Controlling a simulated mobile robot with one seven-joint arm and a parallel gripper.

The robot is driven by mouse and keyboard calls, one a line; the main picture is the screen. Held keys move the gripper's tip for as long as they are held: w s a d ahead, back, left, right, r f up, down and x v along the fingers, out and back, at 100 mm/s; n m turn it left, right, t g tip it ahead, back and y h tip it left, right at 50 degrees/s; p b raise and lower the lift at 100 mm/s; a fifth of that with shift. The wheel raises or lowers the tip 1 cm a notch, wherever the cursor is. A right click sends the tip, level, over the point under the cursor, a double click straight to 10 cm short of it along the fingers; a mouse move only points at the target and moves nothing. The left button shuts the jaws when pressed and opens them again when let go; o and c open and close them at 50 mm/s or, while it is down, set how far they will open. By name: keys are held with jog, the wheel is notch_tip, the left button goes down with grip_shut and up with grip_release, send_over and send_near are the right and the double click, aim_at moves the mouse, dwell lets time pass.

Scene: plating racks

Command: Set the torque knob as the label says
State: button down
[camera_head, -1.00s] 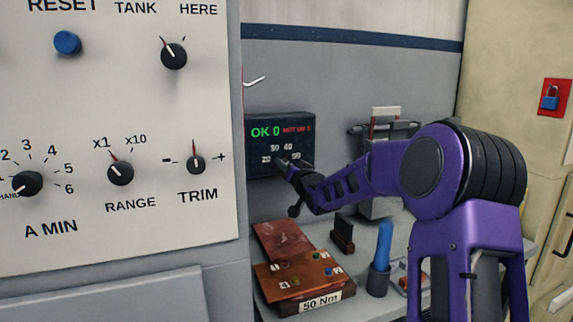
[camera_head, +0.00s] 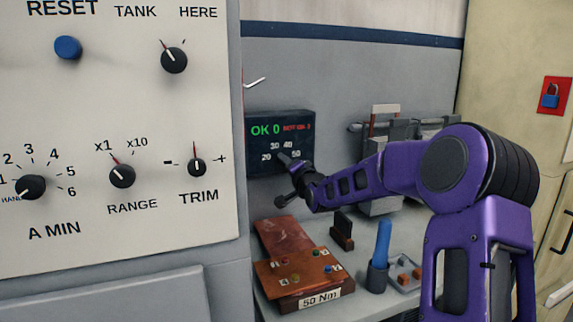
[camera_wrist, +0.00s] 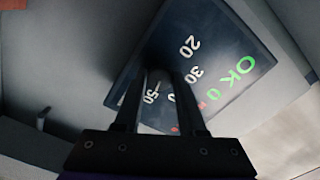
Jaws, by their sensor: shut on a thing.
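The dark torque panel (camera_head: 256,128) on the grey wall reads "OK 0" in green with a red line beside it. Its dial is marked 20, 30, 40 and 50. The label (camera_head: 320,299) on the front of the brown block reads "50 Nm". My gripper (camera_head: 287,165) is at the dial, shut on the dark torque knob (camera_head: 284,158). In the wrist view both fingers (camera_wrist: 160,76) reach to the dark knob (camera_wrist: 168,48). A short white mark shows between the fingers near the 50; whether it is the pointer I cannot tell. The fingers partly hide the 40.
A light panel (camera_head: 110,235) with other knobs stands close on the left. Below my gripper, the brown block (camera_head: 300,270) with coloured terminals, a blue-handled tool in a cup (camera_head: 383,245) and a small tray (camera_head: 403,275) sit on the bench.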

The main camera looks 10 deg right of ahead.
dwell(0.3)
jog(key=c, duration=0.5)
grip_release()
jog(key=s+d+p, duration=0.1)
jog(key=s+d, duration=0.2)
jog(key=s, duration=1.4)
jog(key=shift+d, duration=0.15)
